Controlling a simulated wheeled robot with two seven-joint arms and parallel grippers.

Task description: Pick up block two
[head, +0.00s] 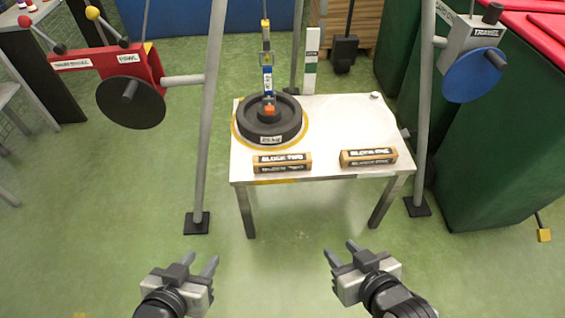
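Block two (282,162) is a wooden bar with a "BLOCK TWO" label. It lies near the front edge of the white table (340,120), left of centre. A similar bar labelled block one (368,158) lies to its right, apart from it. My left gripper (202,268) is open and empty, low in front of the table and left of block two. My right gripper (342,255) is open and empty, in front of the table and below block one. Both grippers are clear of the blocks.
A black round weight (270,122) stands on the table behind block two, attached to a hanging hook. Grey posts flank the table, with a red winch (105,70) at left and a blue wheel (473,75) at right. Green cabinets (500,130) stand at right. Floor before the table is clear.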

